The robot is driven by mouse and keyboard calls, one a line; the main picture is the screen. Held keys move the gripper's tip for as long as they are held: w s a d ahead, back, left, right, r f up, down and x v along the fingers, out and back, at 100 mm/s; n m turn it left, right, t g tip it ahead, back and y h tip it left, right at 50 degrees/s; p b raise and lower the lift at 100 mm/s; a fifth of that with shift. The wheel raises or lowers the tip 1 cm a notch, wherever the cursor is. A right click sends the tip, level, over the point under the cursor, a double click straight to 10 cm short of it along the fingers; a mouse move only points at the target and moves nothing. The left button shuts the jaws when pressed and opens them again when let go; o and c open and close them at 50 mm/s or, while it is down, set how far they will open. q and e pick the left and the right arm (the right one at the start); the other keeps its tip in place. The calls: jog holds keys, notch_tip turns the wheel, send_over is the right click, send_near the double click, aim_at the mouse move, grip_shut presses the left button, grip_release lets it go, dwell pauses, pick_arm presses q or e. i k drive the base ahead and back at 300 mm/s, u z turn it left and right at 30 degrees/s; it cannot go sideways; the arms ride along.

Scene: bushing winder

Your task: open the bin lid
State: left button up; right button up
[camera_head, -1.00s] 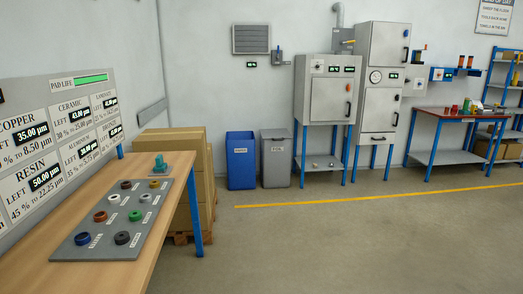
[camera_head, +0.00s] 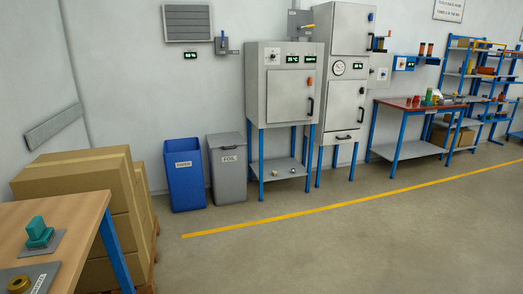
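Two bins stand side by side on the floor against the back wall. The grey bin (camera_head: 228,172) is marked FOIL, and its grey lid (camera_head: 225,140) lies shut on top. The blue bin (camera_head: 186,186) to its left is marked PAPER; its top looks open, with a dark inside just showing. Neither of my grippers is in view, and nothing of mine touches the bins.
Stacked cardboard boxes (camera_head: 82,180) on a pallet and a wooden table (camera_head: 75,225) stand at the left. A grey oven (camera_head: 285,95) on blue legs stands right of the bins. The floor (camera_head: 330,245) in front is clear, crossed by a yellow line (camera_head: 300,217).

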aim_at(233, 139)
jog(key=z, duration=0.25)
jog(key=i, duration=3.35)
jog(key=u, duration=0.5)
jog(key=i, duration=2.3)
jog(key=u, duration=0.45)
